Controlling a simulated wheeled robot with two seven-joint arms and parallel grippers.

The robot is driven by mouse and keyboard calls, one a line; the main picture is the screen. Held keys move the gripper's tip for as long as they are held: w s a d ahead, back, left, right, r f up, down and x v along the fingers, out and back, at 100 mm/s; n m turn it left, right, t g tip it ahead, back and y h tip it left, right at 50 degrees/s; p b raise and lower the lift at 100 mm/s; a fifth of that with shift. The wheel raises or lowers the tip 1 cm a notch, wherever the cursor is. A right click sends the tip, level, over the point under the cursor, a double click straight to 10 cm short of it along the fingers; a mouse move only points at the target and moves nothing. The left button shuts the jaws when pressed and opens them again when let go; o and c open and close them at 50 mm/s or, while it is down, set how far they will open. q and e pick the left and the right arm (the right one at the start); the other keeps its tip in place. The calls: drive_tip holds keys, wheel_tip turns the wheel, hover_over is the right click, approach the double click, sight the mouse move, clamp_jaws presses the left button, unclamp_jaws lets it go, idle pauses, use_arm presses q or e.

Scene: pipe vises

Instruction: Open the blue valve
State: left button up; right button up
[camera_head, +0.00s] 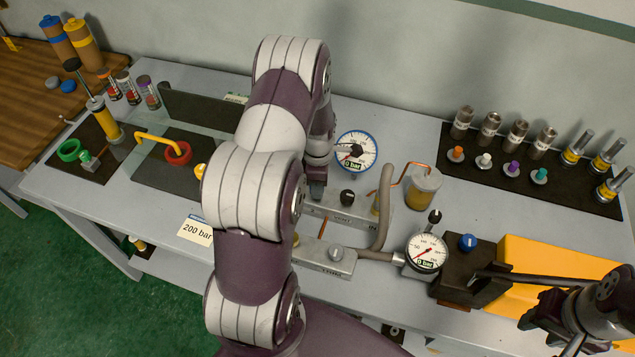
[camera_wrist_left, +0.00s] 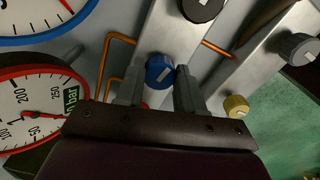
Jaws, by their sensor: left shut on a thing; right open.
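The blue valve knob (camera_wrist_left: 160,71) sits on a grey metal block, between the two fingers of my left gripper (camera_wrist_left: 158,90) in the left wrist view. The jaws are shut on it. In the head view my left gripper (camera_head: 317,190) reaches down to the upper metal block (camera_head: 330,210), and its arm and fingers hide this knob. A separate blue knob (camera_head: 467,242) is on a black box at the right. My right gripper (camera_head: 550,330) is open and empty above the right front of the bench.
Beside the held knob are a black knob (camera_head: 348,197), a grey knob (camera_head: 336,254) and a yellow knob (camera_wrist_left: 236,106). The blue-rimmed gauge (camera_head: 357,151) and white gauge (camera_head: 427,252) show 0 bar. A red-rimmed gauge (camera_wrist_left: 38,104) is close by. A yellow block (camera_head: 560,275) is near my right gripper.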

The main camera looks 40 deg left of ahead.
use_arm(q)
drive_tip(key=shift+w+r+n, duration=0.1)
drive_tip(key=shift+w+n, duration=0.05)
drive_tip(key=shift+n, duration=0.35)
drive_tip(key=o, duration=0.8)
drive_tip(key=shift+o, duration=1.2)
drive_tip(key=shift+r, duration=0.35)
wheel_tip(320, 180, up, 12)
drive_tip(key=b, duration=0.2)
